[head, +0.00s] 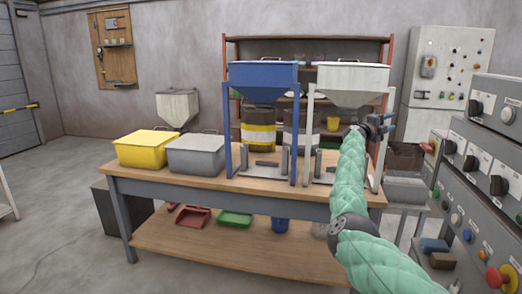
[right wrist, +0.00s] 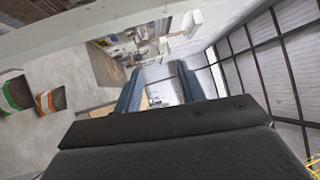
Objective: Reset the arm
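My right arm (head: 352,180), in a mint-green quilted sleeve, rises from the bottom right of the head view. My right gripper (head: 381,124) is at its far end, in front of the right edge of the white hopper (head: 350,82); I cannot tell whether they touch. In the right wrist view, two blue fingers (right wrist: 160,88) stand apart with only background between them, so the gripper looks open and empty. My left arm and left gripper are not in view.
A wooden table (head: 200,185) holds a yellow bin (head: 143,150), a grey bin (head: 195,157) and the stand of a blue hopper (head: 262,74). A control panel (head: 478,180) with knobs stands close on the right. Open floor lies at the left.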

